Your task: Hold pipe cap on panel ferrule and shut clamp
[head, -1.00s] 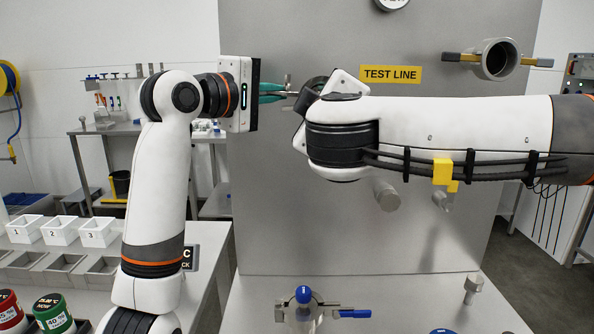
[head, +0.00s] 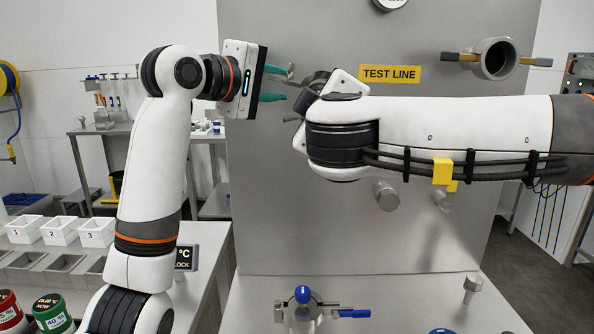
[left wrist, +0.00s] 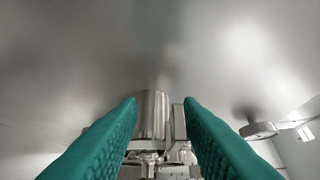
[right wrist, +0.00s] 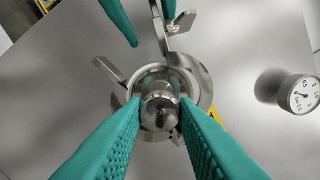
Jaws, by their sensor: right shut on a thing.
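My right gripper (right wrist: 160,112) is shut on the shiny domed pipe cap (right wrist: 160,108) in the right wrist view. The cap is lined up in front of the panel ferrule, which it mostly hides; I cannot tell whether they touch. The steel clamp (right wrist: 205,78) lies around this spot, with one arm sticking out left and a bracket-like end (right wrist: 180,24) at the top. My left gripper (head: 273,83) is open, its teal fingers pointing right, beside the clamp's end piece. In the left wrist view, a metal cylinder (left wrist: 151,112) and a thin upright plate (left wrist: 179,122) show between the fingers.
The grey panel (head: 330,230) stands close behind both grippers. An open pipe port (head: 495,58) with a clamp is at upper right, and a gauge (right wrist: 302,94) shows in the right wrist view. A blue-handled valve (head: 304,310) stands below. My right forearm crosses in front of the panel.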

